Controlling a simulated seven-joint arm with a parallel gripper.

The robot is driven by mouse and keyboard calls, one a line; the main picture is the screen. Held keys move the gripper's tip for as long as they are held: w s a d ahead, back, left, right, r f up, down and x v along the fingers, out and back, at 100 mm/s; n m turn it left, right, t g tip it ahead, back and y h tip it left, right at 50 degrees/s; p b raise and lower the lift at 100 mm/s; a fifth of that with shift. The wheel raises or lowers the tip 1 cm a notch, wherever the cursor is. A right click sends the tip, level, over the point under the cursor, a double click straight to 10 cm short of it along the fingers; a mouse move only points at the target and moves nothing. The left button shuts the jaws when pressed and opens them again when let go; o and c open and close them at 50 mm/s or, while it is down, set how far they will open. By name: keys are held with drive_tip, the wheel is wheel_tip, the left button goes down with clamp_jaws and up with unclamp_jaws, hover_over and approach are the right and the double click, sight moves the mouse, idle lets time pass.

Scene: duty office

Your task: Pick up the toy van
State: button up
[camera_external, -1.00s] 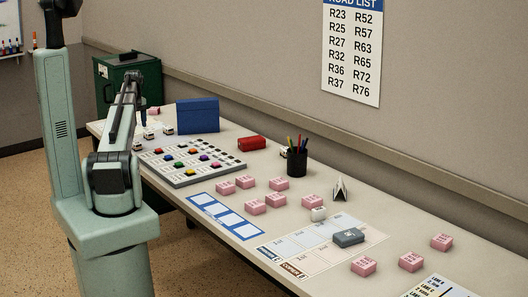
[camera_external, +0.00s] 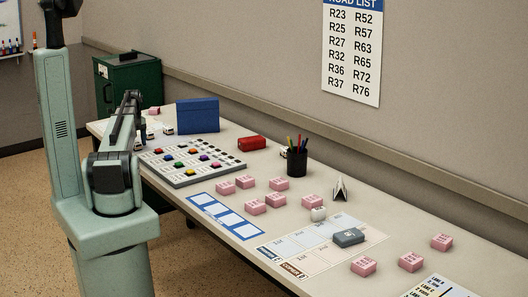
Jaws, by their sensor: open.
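Several small white toy vehicles are on the desk, too small here to tell which is the toy van. One white vehicle (camera_external: 168,129) stands left of the blue box, and another (camera_external: 150,134) is nearer my arm. Part of another shows behind the pen cup. My gripper (camera_external: 141,127) is at the far left end of the desk, near the white vehicles there. It is open and mostly hidden behind my arm; I see nothing held.
A button panel (camera_external: 192,160), blue box (camera_external: 197,117), red box (camera_external: 251,143) and pen cup (camera_external: 297,161) stand on the desk. Several pink blocks (camera_external: 364,266) and a grey-blue block (camera_external: 348,237) lie to the right. A wall borders the desk's far side.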

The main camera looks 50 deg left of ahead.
drive_tip(key=shift+f, duration=0.4)
drive_tip(key=shift+c, duration=0.3)
drive_tip(key=c, duration=1)
drive_tip(key=shift+r, duration=0.15)
wheel_tip(320, 180, up, 10)
drive_tip(key=shift+f, duration=0.1)
